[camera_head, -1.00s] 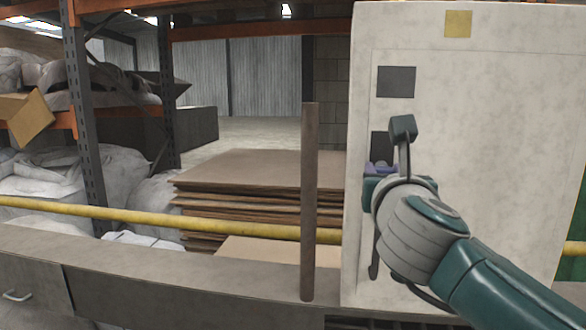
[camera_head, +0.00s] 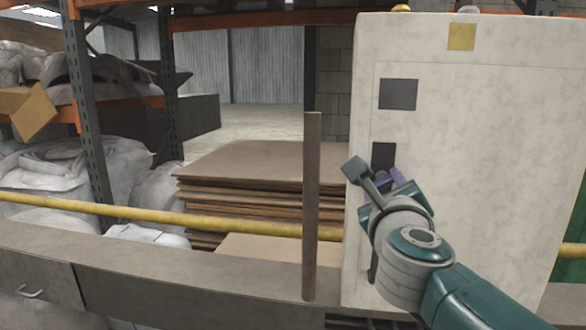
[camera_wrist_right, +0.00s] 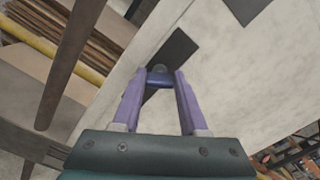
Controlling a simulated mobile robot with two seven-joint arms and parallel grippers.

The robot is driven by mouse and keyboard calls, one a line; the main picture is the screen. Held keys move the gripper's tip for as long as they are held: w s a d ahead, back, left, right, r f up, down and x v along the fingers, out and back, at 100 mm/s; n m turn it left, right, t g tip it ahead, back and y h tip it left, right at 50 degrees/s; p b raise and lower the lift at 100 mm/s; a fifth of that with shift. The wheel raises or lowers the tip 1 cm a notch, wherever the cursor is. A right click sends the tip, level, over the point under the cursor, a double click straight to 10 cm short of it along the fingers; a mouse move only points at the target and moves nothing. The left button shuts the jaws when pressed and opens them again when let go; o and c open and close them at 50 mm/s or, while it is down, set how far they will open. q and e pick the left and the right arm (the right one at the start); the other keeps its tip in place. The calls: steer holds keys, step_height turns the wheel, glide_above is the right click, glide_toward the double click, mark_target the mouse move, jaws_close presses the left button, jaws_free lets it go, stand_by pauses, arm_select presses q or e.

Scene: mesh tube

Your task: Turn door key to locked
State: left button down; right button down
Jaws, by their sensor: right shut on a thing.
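The pale cabinet door (camera_head: 480,150) stands at the right of the head view, with a dark lock plate (camera_head: 383,154) near its left edge. My right gripper (camera_head: 387,180) is at this plate, with its purple fingers pointing at the door. In the right wrist view the fingers (camera_wrist_right: 160,88) are closed around a small dark blue key (camera_wrist_right: 160,79) at the dark plate (camera_wrist_right: 176,52). The gripper is rolled, so the door looks tilted in that view. In the head view my gripper hides most of the key. My left gripper is not in view.
A brown upright post (camera_head: 311,205) stands left of the cabinet. A ledge (camera_head: 200,278) and a yellow rail (camera_head: 150,217) run across the front. Stacked brown boards (camera_head: 240,165) lie behind. A dark handle (camera_head: 373,262) is below the lock, partly behind my arm.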

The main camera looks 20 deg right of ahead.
steer(key=n+p, duration=0.2)
steer(key=n, duration=0.4)
steer(key=shift+p, duration=0.35)
steer(key=shift+f+n+p, duration=0.15)
steer(key=shift+n+p, duration=0.5)
steer(key=shift+n, duration=1.85)
steer(key=shift+c, duration=2.2)
jaws_free()
steer(key=shift+a, duration=0.1)
steer(key=shift+s+a, duration=0.1)
steer(key=shift+s, duration=0.1)
steer(key=p+v, duration=0.2)
steer(key=v, duration=0.7)
steer(key=shift+s, duration=0.2)
steer(key=shift+a, duration=0.15)
